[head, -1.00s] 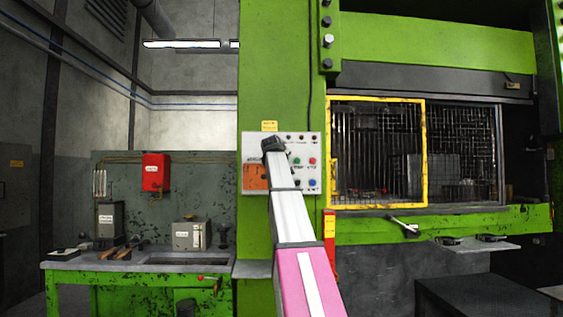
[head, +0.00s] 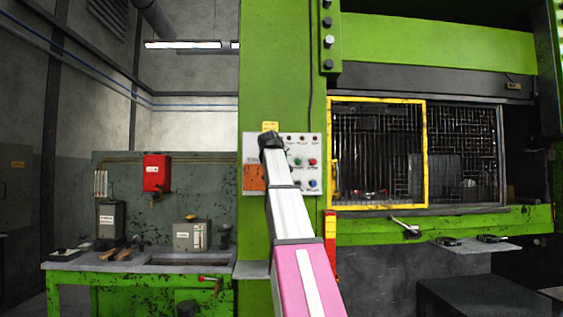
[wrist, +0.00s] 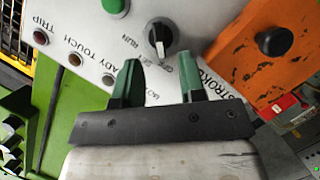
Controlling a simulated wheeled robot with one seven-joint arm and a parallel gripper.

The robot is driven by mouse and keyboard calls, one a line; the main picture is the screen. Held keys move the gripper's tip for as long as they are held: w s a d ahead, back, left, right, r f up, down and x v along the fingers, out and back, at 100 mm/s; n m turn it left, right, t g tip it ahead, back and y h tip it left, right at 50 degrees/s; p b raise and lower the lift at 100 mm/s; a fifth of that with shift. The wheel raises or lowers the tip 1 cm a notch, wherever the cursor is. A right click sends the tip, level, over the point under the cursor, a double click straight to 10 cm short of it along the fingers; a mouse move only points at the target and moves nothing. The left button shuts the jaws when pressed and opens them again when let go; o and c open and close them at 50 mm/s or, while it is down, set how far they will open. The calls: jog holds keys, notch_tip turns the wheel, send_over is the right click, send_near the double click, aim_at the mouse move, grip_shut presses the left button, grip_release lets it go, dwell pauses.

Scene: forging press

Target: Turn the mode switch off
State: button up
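The mode switch (wrist: 160,38) is a black rotary knob with a white pointer line on the pale control panel. It sits just beyond my fingertips in the wrist view, with the printed words "RUN" and "OFF" near it; other lettering is partly hidden. My gripper (wrist: 158,82) is open, its two green fingers apart and empty. The knob lies ahead of the gap between the fingers, and no contact shows. In the head view my arm covers part of the control panel (head: 311,143), and the switch is hidden behind it.
An orange plate (wrist: 255,42) with a black button is right of the knob. A green button (wrist: 116,5) and several dark indicator lamps are to the left. The yellow-framed mesh guard (head: 424,150) stands right of the panel, and a green bench (head: 75,283) is at left.

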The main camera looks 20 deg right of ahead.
jog(key=shift+v, duration=2.8)
